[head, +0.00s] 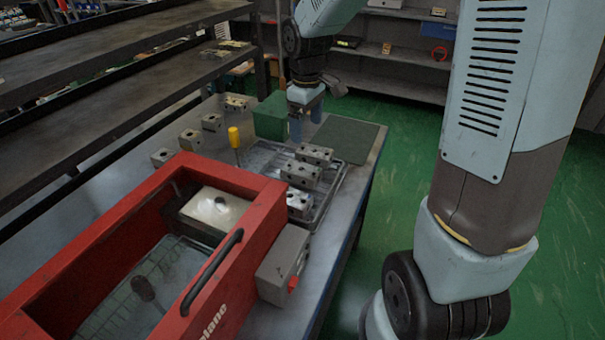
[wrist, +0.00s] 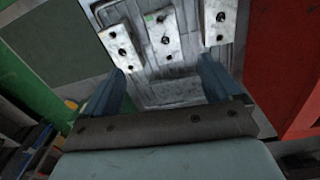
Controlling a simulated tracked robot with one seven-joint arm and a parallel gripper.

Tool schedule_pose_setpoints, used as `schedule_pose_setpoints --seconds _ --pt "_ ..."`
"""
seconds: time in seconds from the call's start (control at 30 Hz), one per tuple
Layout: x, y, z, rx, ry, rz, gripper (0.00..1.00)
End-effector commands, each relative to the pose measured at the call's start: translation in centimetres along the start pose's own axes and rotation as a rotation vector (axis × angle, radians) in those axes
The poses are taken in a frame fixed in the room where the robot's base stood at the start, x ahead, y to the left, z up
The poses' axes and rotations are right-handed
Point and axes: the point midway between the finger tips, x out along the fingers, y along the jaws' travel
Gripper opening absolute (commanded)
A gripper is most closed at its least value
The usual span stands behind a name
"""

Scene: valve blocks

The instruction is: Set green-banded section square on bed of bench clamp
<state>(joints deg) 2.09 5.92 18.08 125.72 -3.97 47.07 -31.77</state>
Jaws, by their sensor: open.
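In the head view, my gripper (head: 306,128) points down near the far end of the bench, beyond the row of grey valve sections. In the wrist view my gripper (wrist: 162,68) is open, with nothing between its fingers. Three pale drilled sections lie on a ribbed metal tray (wrist: 170,92) ahead of the fingertips. The middle section (wrist: 162,40) bears a small green mark near its top left; I cannot tell if this is a full band. The others are a left section (wrist: 122,48) and a right section (wrist: 219,20). I cannot make out the bench clamp for certain.
A red washer tub (head: 230,270) fills the near bench, with a grey box (head: 283,262) at its side. A yellow-handled tool (head: 234,138) stands beside the tray. A green box (head: 271,118) and dark green mat (head: 345,138) flank my gripper. Several loose blocks lie at left.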

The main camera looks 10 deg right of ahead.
Motion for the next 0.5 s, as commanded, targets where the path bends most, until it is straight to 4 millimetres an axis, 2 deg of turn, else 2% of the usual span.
schedule_pose_setpoints --seconds 0.07,0.27,0.5 --pt "1.0 0.1 -0.7 -0.029 -0.008 -0.018 0.92" --pt "2.4 0.0 -1.4 -0.062 -0.013 -0.033 0.92" --pt "6.2 -0.2 -1.4 -0.063 -0.016 -0.036 0.92"
